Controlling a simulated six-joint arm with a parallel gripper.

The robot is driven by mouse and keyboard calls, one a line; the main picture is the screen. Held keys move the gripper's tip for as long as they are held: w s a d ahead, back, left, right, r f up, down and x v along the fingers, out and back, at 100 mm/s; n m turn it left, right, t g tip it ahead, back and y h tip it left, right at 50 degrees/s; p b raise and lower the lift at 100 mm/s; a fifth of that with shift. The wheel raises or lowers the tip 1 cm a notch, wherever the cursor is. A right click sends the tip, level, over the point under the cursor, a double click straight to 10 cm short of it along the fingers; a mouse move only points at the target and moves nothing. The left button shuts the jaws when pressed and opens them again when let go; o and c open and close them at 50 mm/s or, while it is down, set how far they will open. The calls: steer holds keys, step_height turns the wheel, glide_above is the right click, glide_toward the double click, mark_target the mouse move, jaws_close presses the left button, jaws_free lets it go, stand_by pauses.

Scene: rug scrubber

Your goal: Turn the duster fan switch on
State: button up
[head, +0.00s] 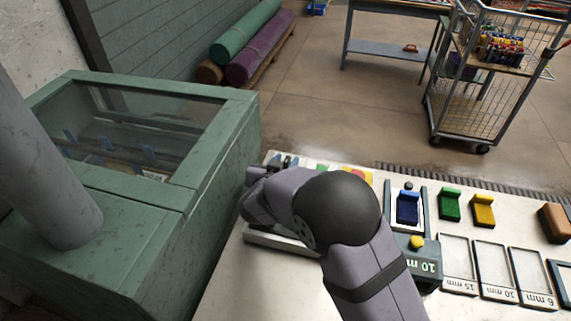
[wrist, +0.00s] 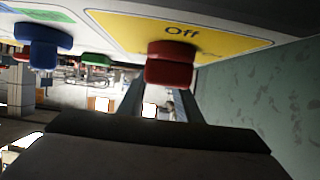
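In the wrist view a panel fills the top, with a yellow label (wrist: 215,28) reading "Off". A red knob (wrist: 171,65) sticks out at that label. A blue knob (wrist: 42,45) and a green knob (wrist: 96,60) are farther left. No wording naming the duster fan is readable. My gripper (wrist: 160,95) is open, its two dark fingers apart with nothing held between them. The red knob appears just beyond the fingertips; contact cannot be told. In the head view my arm hides most of the panel, leaving a red and yellow part (head: 358,174) visible.
A green cabinet (head: 225,150) with a glass top stands close left of my gripper. The pale table (head: 500,195) holds blue (head: 408,208), green (head: 450,205) and yellow (head: 483,210) brushes and labelled frames to the right. A wire cart (head: 480,105) stands behind.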

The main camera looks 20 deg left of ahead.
jaws_close()
steer(key=shift+r+p, duration=0.1)
steer(key=shift+p, duration=0.35)
steer(key=shift+a+r+m+h+p, duration=0.2)
steer(key=shift+m+h+p, duration=0.45)
steer(key=shift+p, duration=0.55)
steer(key=shift+m+h+p, duration=0.45)
steer(key=shift+h+p, duration=0.2)
steer(key=shift+p, duration=0.05)
steer(key=shift+a+f+m+h, duration=0.1)
steer(key=shift+f+m+h, duration=0.15)
steer(key=shift+m+h, duration=0.2)
